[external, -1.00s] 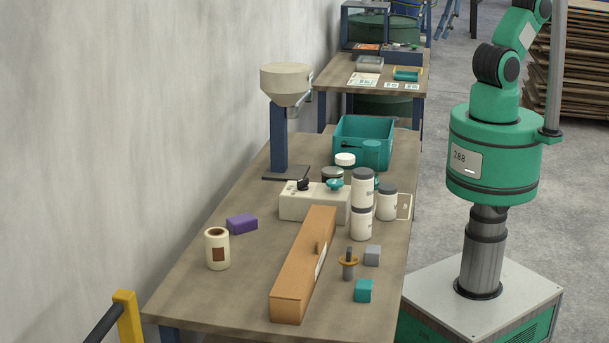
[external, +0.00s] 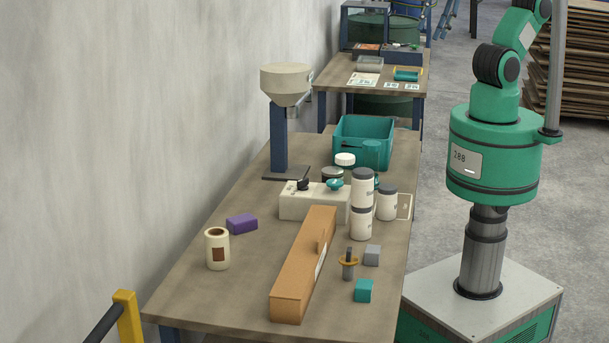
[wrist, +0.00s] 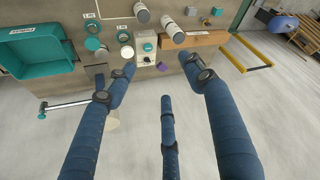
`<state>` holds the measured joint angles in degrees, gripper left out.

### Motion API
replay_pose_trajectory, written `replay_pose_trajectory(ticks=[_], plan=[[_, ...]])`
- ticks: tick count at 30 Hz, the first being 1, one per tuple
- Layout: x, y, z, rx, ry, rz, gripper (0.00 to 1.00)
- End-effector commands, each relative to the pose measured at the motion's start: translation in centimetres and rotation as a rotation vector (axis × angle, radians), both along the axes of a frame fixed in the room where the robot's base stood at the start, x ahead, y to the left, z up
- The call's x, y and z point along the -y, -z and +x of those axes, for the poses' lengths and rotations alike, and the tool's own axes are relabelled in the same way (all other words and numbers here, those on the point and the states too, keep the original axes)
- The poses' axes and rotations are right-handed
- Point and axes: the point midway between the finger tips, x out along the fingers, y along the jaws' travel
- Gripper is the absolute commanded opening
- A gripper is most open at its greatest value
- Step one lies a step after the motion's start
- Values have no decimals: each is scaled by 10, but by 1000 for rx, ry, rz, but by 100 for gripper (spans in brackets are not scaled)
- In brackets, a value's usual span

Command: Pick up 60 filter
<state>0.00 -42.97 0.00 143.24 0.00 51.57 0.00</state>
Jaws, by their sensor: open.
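No label reading "60" is legible, so I cannot tell which item is the 60 filter. In the external view, white canisters with grey lids stand right of the cream box: a stacked pair (external: 362,205) and a single one (external: 387,203).
A teal bin (external: 350,152), a cream box with knobs (external: 305,203), a long orange box (external: 303,268), a cream roll (external: 217,249), a purple block (external: 242,224) and a hopper stand (external: 279,140) share the table. Its front left is clear.

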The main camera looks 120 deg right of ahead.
Motion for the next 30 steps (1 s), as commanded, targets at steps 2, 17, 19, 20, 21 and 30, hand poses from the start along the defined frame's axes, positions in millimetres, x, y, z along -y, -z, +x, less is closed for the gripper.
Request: replay_pose_trajectory(ticks=[2,17,19,20,21,30], plan=[[0,0,0,0,0,0,46],[-3,-2,15,-16,5,7,46],[-4,-4,25,-25,8,11,46],[-5,-4,29,-30,10,13,46],[-7,-4,36,-38,14,16,46],[-21,-2,101,-98,41,42,46]])
